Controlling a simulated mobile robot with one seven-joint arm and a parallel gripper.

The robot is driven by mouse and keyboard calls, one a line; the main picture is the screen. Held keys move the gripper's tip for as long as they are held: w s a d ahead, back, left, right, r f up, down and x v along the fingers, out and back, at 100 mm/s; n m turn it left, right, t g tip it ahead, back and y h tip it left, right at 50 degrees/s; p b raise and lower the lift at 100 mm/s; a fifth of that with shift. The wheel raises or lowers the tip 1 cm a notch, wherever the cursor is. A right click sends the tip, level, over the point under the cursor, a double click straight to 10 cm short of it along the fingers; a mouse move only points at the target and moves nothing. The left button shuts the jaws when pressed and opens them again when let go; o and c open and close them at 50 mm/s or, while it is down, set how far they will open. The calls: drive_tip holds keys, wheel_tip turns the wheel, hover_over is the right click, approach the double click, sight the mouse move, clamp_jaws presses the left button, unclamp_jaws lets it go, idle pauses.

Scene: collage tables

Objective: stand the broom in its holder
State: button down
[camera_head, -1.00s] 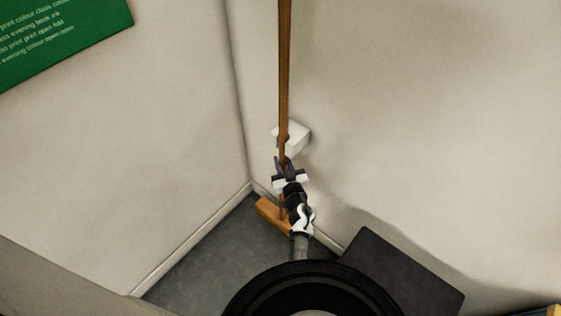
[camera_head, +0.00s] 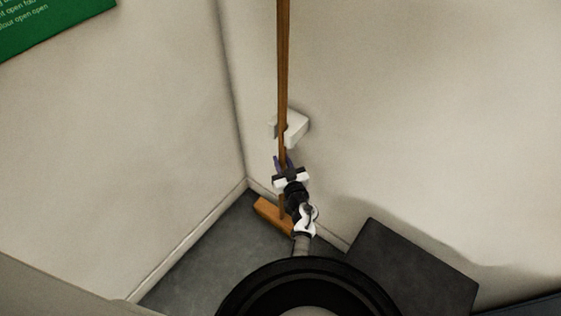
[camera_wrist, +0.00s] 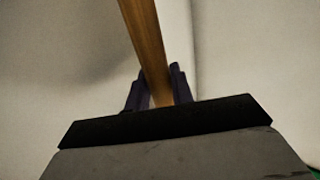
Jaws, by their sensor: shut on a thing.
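The broom has a long brown wooden handle (camera_head: 283,75) that stands nearly upright and an orange-brown head (camera_head: 272,214) low by the floor corner. My gripper (camera_head: 283,163) is shut on the handle a little below the holder. In the wrist view the dark fingers (camera_wrist: 158,88) sit on both sides of the handle (camera_wrist: 146,45). The white holder (camera_head: 294,127) is fixed to the right wall. The handle passes in front of the holder's left part; I cannot tell whether it is inside the holder's opening. My arm hides part of the lower handle and head.
Two pale walls meet in a corner behind the broom, with a baseboard (camera_head: 190,240) along the grey floor (camera_head: 210,255). A dark box-like thing (camera_head: 415,270) stands at the lower right. A green sign (camera_head: 50,22) hangs on the left wall.

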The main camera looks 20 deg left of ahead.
drive_tip(key=shift+r, duration=0.2)
drive_tip(key=shift+f, duration=0.15)
drive_tip(key=c, duration=1.2)
unclamp_jaws()
drive_tip(key=shift+f, duration=0.1)
drive_tip(key=shift+r, duration=0.2)
drive_tip(key=p+v, duration=0.1)
drive_tip(key=v, duration=0.6)
drive_tip(key=shift+s+d, duration=0.2)
drive_tip(key=shift+s, duration=0.05)
drive_tip(key=shift+f, duration=0.1)
